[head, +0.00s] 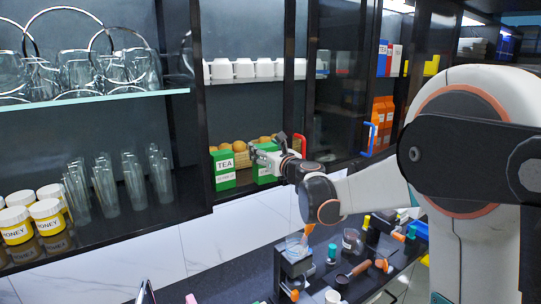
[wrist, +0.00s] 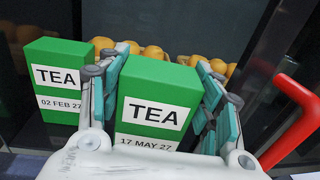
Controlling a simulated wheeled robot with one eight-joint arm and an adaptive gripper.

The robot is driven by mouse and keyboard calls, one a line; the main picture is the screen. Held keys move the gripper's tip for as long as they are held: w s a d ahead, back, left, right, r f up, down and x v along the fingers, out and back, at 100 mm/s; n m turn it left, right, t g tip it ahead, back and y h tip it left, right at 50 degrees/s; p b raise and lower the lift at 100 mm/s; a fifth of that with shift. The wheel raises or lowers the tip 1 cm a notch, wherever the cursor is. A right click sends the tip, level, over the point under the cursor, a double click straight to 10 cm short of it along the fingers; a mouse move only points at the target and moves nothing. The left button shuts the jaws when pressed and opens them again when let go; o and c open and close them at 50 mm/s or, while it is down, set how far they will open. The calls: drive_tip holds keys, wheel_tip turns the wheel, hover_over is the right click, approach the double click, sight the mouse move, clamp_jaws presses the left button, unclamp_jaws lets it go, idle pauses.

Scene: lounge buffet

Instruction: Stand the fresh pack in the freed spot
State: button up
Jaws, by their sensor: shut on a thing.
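My gripper (wrist: 158,108) is shut on a green and white tea pack (wrist: 154,85), labelled TEA and 17 MAY 27, with one finger on each side. The held pack is upright at the front of the cabinet shelf, and it also shows in the head view (head: 265,170). I cannot tell whether its base touches the shelf. A second green tea pack (wrist: 58,58), labelled TEA and 02 FEB 27, stands to its left. That pack also shows in the head view (head: 223,168).
Orange round fruits (wrist: 152,51) lie behind the packs. A red handle (wrist: 293,115) is close at the right of the gripper. White cups (head: 244,69) stand on the shelf above. Honey jars (head: 46,216) and glasses stand at the left. A cluttered counter (head: 230,283) is below.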

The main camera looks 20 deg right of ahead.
drive_tip(key=b+x, duration=0.1)
drive_tip(key=x, duration=0.6)
drive_tip(key=shift+a+f, duration=0.35)
drive_tip(key=shift+f, duration=0.1)
drive_tip(key=shift+s+f+b, duration=0.1)
drive_tip(key=shift+f+b, duration=0.5)
drive_tip(key=shift+b, duration=0.05)
drive_tip(key=o, duration=1.2)
drive_tip(key=v, duration=1.2)
